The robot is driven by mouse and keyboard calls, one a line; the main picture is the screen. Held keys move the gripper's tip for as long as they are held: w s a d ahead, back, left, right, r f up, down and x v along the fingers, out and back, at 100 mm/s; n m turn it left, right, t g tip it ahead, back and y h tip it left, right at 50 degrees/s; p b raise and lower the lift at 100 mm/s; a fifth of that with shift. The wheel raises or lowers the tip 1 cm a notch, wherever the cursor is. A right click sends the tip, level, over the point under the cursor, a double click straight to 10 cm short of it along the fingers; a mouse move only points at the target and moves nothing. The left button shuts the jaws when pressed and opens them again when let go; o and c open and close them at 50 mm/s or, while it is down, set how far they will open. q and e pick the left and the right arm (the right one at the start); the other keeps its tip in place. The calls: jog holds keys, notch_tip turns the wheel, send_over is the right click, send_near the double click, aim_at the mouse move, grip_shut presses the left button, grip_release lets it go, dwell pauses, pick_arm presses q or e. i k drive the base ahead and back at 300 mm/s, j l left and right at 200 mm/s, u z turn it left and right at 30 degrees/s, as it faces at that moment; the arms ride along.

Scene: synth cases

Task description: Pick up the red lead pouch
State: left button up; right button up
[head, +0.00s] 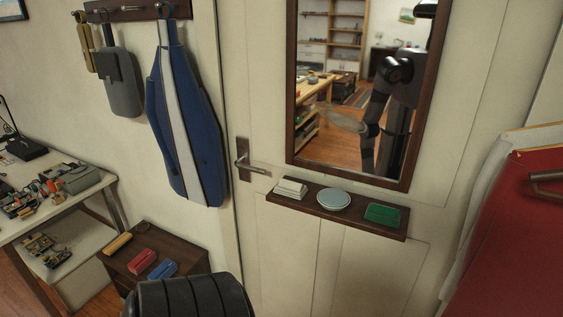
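A small red pouch (142,261) lies on top of a low dark brown cabinet (190,259) at the lower left in the head view. It lies between a yellow pouch (117,243) and a blue pouch (163,269), apart from both. Its top is uncovered. Neither of my grippers shows directly in the view. The mirror (432,100) on the door reflects dark robot parts, but I cannot make out a gripper's state there.
A dark ribbed rounded shape (190,297) at the bottom edge hides the cabinet's near part. A cluttered white table (90,197) stands left. A blue and white garment (200,140) hangs above the cabinet. The door has a handle (245,163) and a small shelf (300,208).

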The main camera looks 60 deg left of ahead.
aim_at(145, 258)
jog(key=u, duration=3.2)
jog(key=i+j+z, duration=0.15)
jog(key=i, duration=0.25)
jog(key=i+j+z, duration=0.1)
jog(key=i, duration=0.3)
